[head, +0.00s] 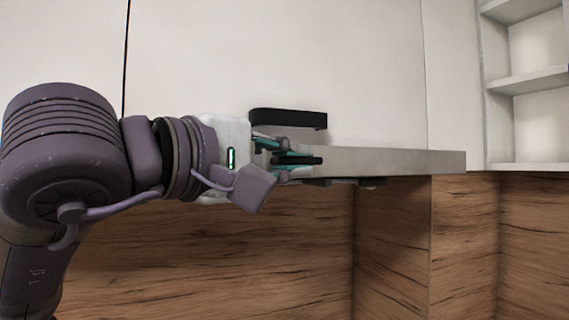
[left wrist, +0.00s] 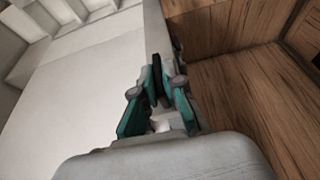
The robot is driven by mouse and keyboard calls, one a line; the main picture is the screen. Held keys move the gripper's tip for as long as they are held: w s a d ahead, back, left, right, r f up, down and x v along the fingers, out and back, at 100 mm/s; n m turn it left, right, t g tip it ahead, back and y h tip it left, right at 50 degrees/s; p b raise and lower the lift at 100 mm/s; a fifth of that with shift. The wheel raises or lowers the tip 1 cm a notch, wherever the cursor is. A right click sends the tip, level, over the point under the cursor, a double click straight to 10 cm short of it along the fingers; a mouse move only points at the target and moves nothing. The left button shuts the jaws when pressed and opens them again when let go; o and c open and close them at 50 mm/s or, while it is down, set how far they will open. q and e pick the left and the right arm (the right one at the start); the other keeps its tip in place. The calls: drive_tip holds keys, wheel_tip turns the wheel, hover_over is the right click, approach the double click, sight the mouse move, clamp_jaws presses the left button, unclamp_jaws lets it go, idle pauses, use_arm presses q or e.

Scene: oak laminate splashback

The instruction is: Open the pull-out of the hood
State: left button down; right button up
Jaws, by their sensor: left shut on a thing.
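The hood's pull-out (head: 400,161) is a flat grey slab under the white wall cabinet; it also shows as a pale strip in the left wrist view (left wrist: 156,28). A small black handle (head: 305,160) lies along the slab. My left gripper (head: 290,161) comes in from the left and is shut on this handle. In the left wrist view, the dark handle (left wrist: 156,72) sits between the teal fingers. The fingers partly hide it. How far the pull-out stands out is hard to tell. My right gripper is not in view.
A white cabinet door (head: 330,60) with a black bar handle (head: 288,115) is just above my left gripper. Open white shelves (head: 525,80) stand at the right. The wood splashback (head: 300,255) fills the space below, with clear room in front of it.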

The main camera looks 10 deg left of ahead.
use_arm(q)
drive_tip(key=shift+w, duration=0.1)
drive_tip(key=c, duration=1.3)
unclamp_jaws()
drive_tip(key=shift+w+a+f, duration=0.1)
drive_tip(key=shift+w+a, duration=0.05)
drive_tip(key=shift+o, duration=0.2)
drive_tip(key=v, duration=1.2)
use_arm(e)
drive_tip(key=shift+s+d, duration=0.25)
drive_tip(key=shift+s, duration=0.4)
